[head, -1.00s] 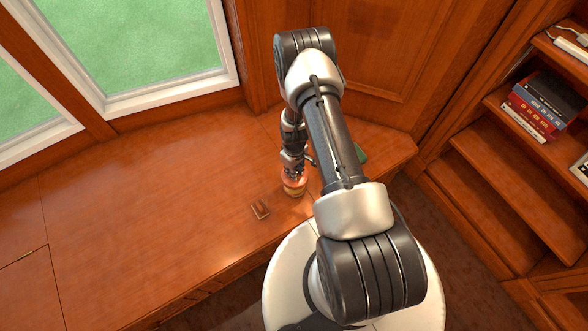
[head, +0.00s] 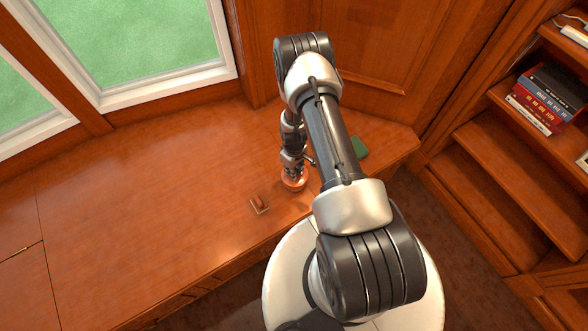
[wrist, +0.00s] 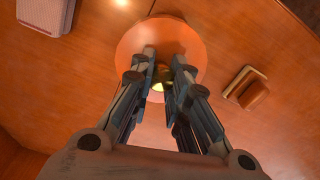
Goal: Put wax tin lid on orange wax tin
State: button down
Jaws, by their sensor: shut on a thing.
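My gripper (wrist: 161,72) is shut on the small brass-coloured knob (wrist: 161,86) of the wax tin lid. The round orange lid (wrist: 150,40) spreads beneath the fingertips in the wrist view. In the head view my gripper (head: 293,168) points down at the desk, with an orange round shape (head: 294,183) just under it. Lid and orange wax tin cannot be told apart there; the tin is mostly or wholly hidden under the lid. I cannot tell whether the lid rests fully on the tin.
A small brown block on a pale base (head: 259,204) lies left of the gripper on the wooden desk (head: 150,200). A green object (head: 360,148) lies to the right, near the desk's end. The desk's left part is clear. Shelves with books (head: 540,100) stand at right.

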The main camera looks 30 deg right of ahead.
jog(key=shift+f, duration=0.15)
jog(key=shift+w+f+b, duration=0.15)
jog(key=shift+f+b, duration=1.3)
jog(key=shift+b, duration=0.15)
jog(key=shift+f, duration=0.1)
jog(key=c, duration=1.3)
grip_release()
